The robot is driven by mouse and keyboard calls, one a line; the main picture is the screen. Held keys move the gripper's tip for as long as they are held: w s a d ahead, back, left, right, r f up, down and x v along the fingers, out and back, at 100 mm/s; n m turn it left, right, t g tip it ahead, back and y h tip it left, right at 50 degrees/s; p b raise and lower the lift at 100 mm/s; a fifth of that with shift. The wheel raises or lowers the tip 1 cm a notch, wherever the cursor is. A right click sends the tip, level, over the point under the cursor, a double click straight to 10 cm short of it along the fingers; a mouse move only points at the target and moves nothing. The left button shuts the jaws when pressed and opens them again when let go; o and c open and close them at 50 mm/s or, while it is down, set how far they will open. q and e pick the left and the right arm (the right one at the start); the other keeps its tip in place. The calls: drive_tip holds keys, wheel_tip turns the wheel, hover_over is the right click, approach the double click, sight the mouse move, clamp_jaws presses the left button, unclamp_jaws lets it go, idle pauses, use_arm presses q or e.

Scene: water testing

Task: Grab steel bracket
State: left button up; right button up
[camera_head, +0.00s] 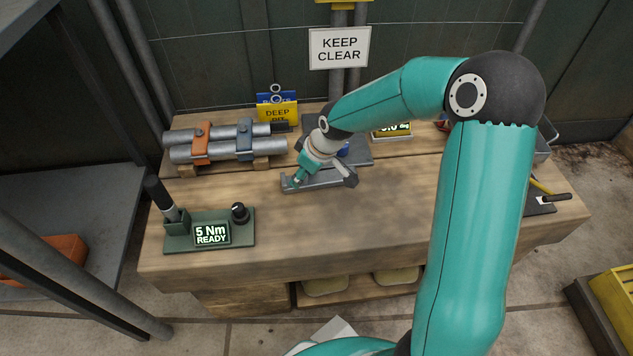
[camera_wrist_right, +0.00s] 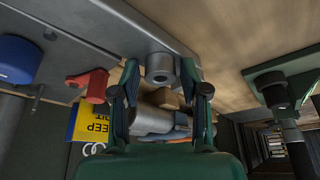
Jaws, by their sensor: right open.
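The steel bracket (camera_head: 319,182) is a flat grey piece with raised ends, lying near the middle of the wooden bench. My right gripper (camera_head: 325,178) is over it, pointing down, with its fingers spread and its body hiding part of the bracket. I cannot tell whether the fingers touch it. In the right wrist view the open fingers (camera_wrist_right: 165,95) have nothing clamped between them. A grey metal surface (camera_wrist_right: 115,22) crosses the upper left there; I cannot tell whether it is the bracket. My left gripper is not in view.
Clamped grey pipes (camera_head: 230,152) lie left of the bracket. A green driver station (camera_head: 212,235) reading "5 Nm READY" stands at the front left. A dark grey plate (camera_head: 358,155) lies just behind the bracket. The bench front (camera_head: 370,230) is clear.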

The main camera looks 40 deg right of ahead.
clamp_jaws()
drive_tip(key=shift+r, duration=0.15)
